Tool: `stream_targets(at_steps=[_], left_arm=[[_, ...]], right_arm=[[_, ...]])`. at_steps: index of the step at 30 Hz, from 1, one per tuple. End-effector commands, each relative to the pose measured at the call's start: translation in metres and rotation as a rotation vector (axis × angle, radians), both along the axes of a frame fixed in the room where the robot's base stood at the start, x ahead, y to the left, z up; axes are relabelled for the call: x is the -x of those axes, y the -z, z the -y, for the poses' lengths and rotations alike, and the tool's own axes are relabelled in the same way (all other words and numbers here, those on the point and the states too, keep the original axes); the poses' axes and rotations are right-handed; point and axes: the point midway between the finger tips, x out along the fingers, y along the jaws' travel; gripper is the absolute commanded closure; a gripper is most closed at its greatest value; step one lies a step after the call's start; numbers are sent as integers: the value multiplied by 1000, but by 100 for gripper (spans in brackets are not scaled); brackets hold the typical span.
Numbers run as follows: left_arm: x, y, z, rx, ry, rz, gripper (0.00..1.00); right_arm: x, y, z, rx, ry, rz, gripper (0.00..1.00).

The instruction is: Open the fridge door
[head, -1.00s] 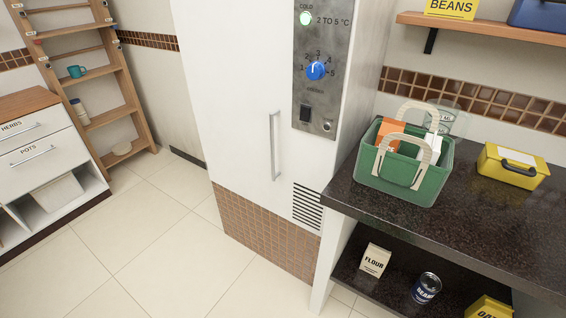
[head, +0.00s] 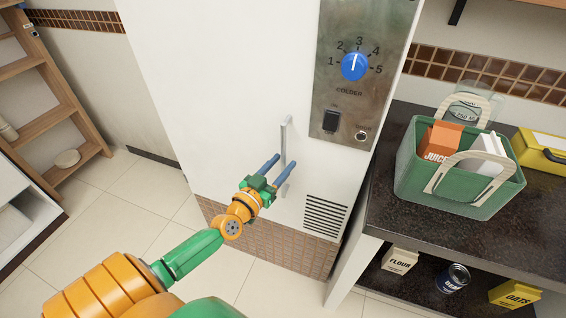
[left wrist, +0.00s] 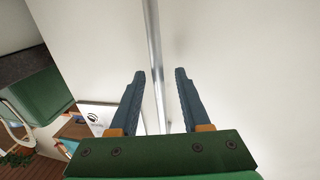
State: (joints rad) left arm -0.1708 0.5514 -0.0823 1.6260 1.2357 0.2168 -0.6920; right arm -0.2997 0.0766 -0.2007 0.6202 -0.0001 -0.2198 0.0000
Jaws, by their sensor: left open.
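The white fridge door (head: 220,90) is shut, with a control panel (head: 340,120) at its upper right. Its vertical metal handle (head: 286,138) is in front of my left gripper (head: 273,166) in the head view. The gripper is open, with blue fingers on a green palm. In the left wrist view the handle (left wrist: 153,60) runs down between the two fingers of the gripper (left wrist: 160,78), with a gap on each side. The lower part of the handle is partly hidden by the gripper in the head view. My right gripper is not in view.
A dark counter (head: 400,215) stands right of the fridge, holding a green basket (head: 450,180) and a yellow box (head: 540,150). A lower shelf holds flour (head: 400,260), a can (head: 452,278) and oats (head: 514,294). The floor at left is clear.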

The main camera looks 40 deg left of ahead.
Motion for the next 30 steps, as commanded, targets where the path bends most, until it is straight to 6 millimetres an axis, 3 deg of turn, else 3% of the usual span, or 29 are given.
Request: stream_targets(at_steps=[4,11,17,30], left_arm=[[-11,0,-1,0,-1,1,53],[-12,0,-1,0,0,-1,53],[-12,0,-1,0,0,0,100],[-12,0,-1,0,0,0,100]], right_arm=[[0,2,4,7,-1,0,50],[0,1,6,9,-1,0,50],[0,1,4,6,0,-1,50],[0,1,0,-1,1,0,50]])
